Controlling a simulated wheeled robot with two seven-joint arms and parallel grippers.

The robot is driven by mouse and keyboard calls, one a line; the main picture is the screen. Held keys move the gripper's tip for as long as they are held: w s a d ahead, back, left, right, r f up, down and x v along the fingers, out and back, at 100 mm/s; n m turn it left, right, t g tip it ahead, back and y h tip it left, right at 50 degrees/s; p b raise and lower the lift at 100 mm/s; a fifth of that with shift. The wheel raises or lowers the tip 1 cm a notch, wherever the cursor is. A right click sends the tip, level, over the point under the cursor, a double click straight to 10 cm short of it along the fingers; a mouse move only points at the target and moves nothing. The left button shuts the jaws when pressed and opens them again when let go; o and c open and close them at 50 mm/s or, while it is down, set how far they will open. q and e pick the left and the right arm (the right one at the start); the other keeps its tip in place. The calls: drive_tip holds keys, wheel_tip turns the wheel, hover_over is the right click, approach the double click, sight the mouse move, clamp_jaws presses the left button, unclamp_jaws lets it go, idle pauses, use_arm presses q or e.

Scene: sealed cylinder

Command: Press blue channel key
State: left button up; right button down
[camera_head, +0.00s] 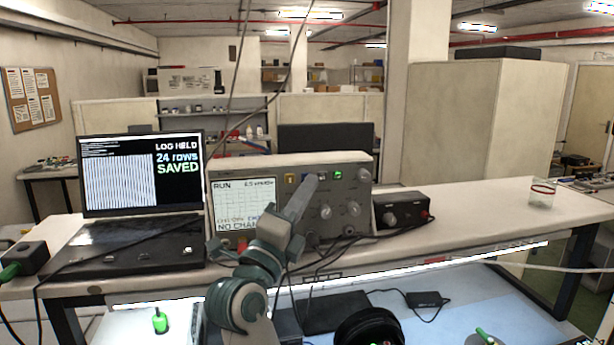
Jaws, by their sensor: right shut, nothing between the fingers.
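The oscilloscope (355,193) stands on the bench, its front facing me. Its screen (241,200) reads RUN at the top and "NO CHAN" at the bottom. A row of small keys runs along the top of its panel: a yellow key (291,180), a blue key (306,177) and a lit green key (338,174). My right gripper (311,182) is shut and empty, its tip in front of the panel at the blue key. It covers most of that key, so I cannot tell whether they touch. My left gripper is out of view.
A laptop (140,175) showing "LOG HELD 24 rows SAVED" stands left of the oscilloscope. A black box (402,209) with knobs and loose cables sit to its right. A glass jar (542,193) stands far right; the bench between is clear.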

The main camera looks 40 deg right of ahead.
idle(0.4)
drive_tip(key=s+a+p, duration=0.2)
drive_tip(key=s+a, duration=0.1)
drive_tip(key=s, duration=0.2)
drive_tip(key=shift+s, duration=0.15)
idle(0.4)
